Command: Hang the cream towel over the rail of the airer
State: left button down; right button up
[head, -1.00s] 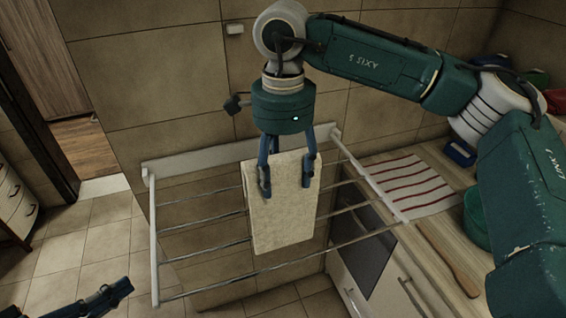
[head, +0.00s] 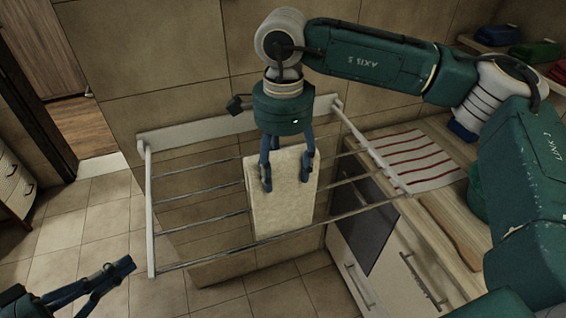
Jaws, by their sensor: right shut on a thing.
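The cream towel (head: 285,215) hangs folded from my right gripper (head: 277,170), which is shut on its upper part. The towel is in the middle of the airer, in front of the thin rails as I see them, and hides parts of them. Its lower edge is close to the front rail; I cannot tell whether it touches any rail. The airer (head: 151,225) has a white frame fixed to the tiled wall and several thin metal rails. My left gripper (head: 112,280) is at the lower left, apart from the airer; its finger opening is unclear.
A wooden counter (head: 465,225) on the right holds a red-striped cloth (head: 418,160) close to the airer's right arm. Below it are an oven (head: 358,225) and white cupboard doors. A drawer unit (head: 14,185) stands at the far left. The tiled floor (head: 85,225) left of the airer is clear.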

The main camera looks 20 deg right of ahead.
aim_at(283, 205)
jog(key=shift+f+b, duration=0.3)
jog(key=shift+f, duration=0.5)
notch_tip(283, 205, down, 11)
jog(key=b, duration=0.9)
jog(key=shift+r+b, duration=0.2)
jog(key=shift+b, duration=0.15)
